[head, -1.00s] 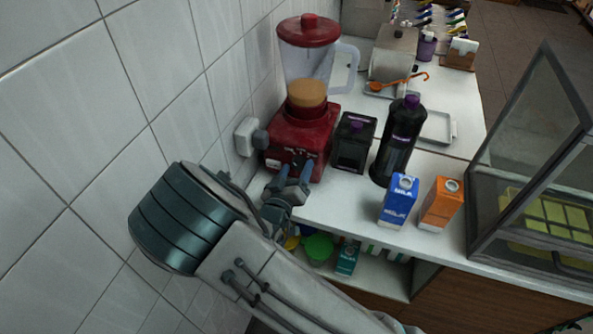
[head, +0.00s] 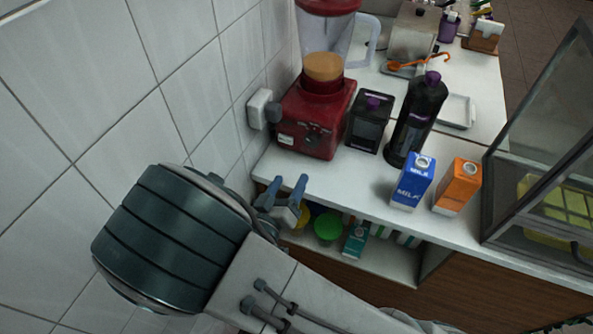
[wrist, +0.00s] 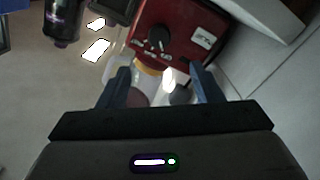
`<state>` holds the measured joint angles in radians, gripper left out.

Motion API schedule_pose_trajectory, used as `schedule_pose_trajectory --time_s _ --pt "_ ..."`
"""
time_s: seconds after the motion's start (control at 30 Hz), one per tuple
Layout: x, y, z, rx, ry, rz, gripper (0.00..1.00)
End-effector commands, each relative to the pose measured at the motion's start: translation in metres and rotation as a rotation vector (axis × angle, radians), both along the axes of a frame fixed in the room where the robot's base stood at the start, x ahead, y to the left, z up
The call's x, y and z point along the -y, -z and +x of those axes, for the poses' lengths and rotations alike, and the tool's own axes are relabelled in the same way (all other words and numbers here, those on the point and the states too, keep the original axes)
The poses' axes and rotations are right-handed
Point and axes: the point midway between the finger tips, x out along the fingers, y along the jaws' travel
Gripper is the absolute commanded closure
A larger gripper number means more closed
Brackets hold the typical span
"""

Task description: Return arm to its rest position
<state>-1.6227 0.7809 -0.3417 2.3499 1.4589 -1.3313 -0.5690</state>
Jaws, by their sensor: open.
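My gripper (head: 284,190) is open, with its two blue fingers apart and nothing between them. In the head view it is at the left front edge of the white counter, in front of the red blender. My arm comes up from the lower right and bends at a large dark joint near the tiled wall. In the wrist view the open fingers (wrist: 164,88) point toward the red blender (wrist: 185,35) and its knob. The blender (head: 318,118) also stands against the wall in the head view, with tan contents in its jug.
A black container (head: 369,122), a dark bottle (head: 416,118), a blue milk carton (head: 412,183) and an orange carton (head: 457,187) stand on the counter (head: 346,180). A glass display case (head: 535,150) is at right. The lower shelf holds a green item (head: 328,227).

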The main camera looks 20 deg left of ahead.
Motion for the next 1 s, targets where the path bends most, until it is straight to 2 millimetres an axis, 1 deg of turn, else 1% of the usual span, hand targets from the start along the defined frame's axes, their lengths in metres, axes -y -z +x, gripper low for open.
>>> schedule_pose_trajectory --time_s 0.1,0.2,0.7,0.77,0.87,1.0 --pt "-0.001 0.000 -0.008 -0.001 -0.001 0.000 0.41" --pt "-0.001 0.000 -0.010 0.000 0.000 0.000 0.41" --pt "-0.001 0.000 -0.009 -0.006 0.000 0.003 0.41" --pt "0.000 0.000 -0.005 -0.025 0.002 0.018 0.41" --pt "0.003 0.003 0.009 -0.106 0.004 0.074 0.41" --pt "0.008 0.008 0.039 -0.297 -0.003 0.214 0.41"
